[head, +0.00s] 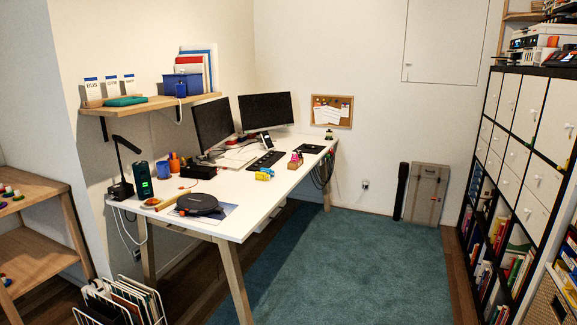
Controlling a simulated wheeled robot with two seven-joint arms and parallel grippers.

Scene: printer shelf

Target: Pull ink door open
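At the upper right edge of the head view, a white and dark machine (528,42) that looks like a printer stands on top of the black shelf unit (487,95). It is small, far off and partly hidden among other items. I cannot make out an ink door on it or tell whether one is open. Neither of my grippers shows in the head view.
A white desk (262,197) with monitors, a lamp and small items stands at left. A wooden shelf (35,200) is at far left, with a wire file rack (120,300) beside it. Blue-green carpet (350,265) gives clear floor between desk and shelf unit.

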